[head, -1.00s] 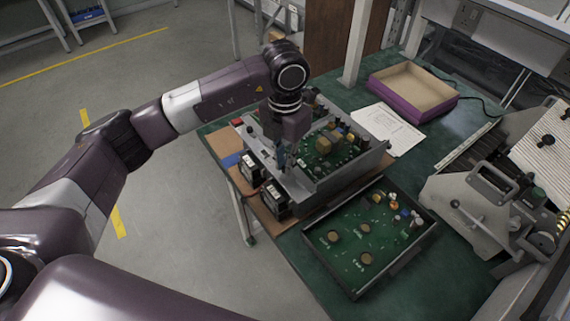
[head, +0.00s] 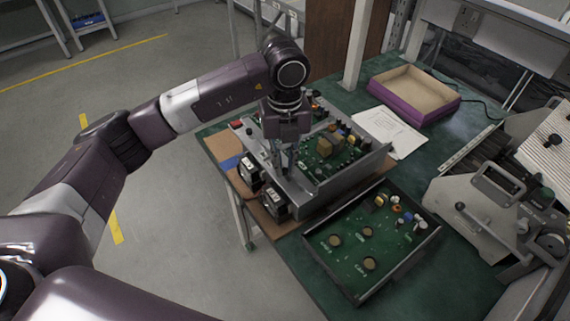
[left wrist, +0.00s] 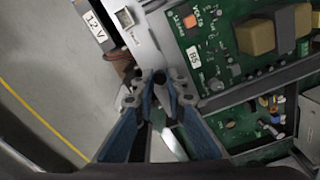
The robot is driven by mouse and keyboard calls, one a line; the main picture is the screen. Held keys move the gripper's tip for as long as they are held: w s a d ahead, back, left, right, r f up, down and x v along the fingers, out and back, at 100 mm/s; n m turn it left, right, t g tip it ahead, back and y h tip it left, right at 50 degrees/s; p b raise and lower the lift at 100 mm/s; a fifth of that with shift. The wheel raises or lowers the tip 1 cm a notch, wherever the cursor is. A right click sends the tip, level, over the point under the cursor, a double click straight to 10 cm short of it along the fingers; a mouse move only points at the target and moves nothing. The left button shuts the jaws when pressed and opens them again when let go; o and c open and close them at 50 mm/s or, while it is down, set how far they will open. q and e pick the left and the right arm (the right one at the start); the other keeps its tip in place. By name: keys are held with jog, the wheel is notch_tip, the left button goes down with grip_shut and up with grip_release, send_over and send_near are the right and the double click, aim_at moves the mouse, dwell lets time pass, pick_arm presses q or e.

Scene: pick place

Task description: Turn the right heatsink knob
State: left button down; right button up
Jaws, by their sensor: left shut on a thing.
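An open electronics unit stands on the bench, with a green circuit board (head: 325,150) and a bare metal heatsink plate (head: 297,192) along its near-left side. The plate also shows in the left wrist view (left wrist: 150,38). My left gripper (head: 282,168) points down at this plate. In the left wrist view its blue-sided fingers (left wrist: 160,86) are closed in on a small dark knob (left wrist: 160,76) at the plate. The fingers hide most of the knob, so its angle cannot be read. My right gripper is not in view.
Two black blocks with white labels, one the 12 V block (left wrist: 94,24), sit beside the plate. A second tray with a green board (head: 350,240) lies in front. A purple box (head: 413,90), papers (head: 390,130) and a grey machine (head: 490,210) stand to the right.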

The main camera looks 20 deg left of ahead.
aim_at(285, 170)
pick_arm(q)
jog(key=shift+n, duration=0.9)
jog(key=c, duration=1.9)
grip_release()
jog(key=shift+c, duration=0.2)
notch_tip(285, 170, up, 12)
